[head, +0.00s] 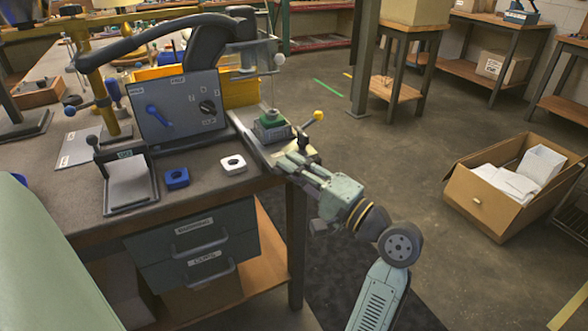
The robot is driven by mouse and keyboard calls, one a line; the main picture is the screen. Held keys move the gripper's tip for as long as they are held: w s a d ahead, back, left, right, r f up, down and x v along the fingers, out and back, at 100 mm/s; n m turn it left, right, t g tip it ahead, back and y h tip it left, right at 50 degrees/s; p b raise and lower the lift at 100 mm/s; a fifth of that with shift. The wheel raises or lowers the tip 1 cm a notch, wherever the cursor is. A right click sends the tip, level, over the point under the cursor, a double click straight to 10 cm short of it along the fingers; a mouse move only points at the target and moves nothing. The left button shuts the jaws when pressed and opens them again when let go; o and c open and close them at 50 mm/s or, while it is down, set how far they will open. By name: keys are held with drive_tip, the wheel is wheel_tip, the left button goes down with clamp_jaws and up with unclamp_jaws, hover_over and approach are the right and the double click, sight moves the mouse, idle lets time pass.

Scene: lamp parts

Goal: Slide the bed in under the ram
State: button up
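The bed (272,134) is a dark block on a pale rail (246,127) at the table's right edge, with a green round part (271,118) and a thin upright pin on it. A small black handle (302,138) and a yellow-knobbed lever (318,116) are at the rail's near end. The press (212,42) stands behind, with a dark curved arm and a clear guard. I cannot clearly make out the ram near the guard. My gripper (290,160) is at the rail's near end, close to the black handle. Whether its fingers touch or close on anything is unclear.
A grey panel (165,125) with a blue lever stands left of the rail. A blue block (176,178), a white block (233,165) and a notepad stand (128,185) are on the table. An open carton (490,200) is on the floor at right; the floor between is clear.

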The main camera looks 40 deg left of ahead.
sight(282, 146)
clamp_jaws()
idle(0.4)
drive_tip(key=a, duration=0.1)
drive_tip(key=w+a, duration=0.1)
drive_tip(key=a, duration=0.1)
drive_tip(key=shift+w+a, duration=0.3)
drive_tip(key=shift+a, duration=0.1)
drive_tip(key=shift+o, duration=1.8)
unclamp_jaws()
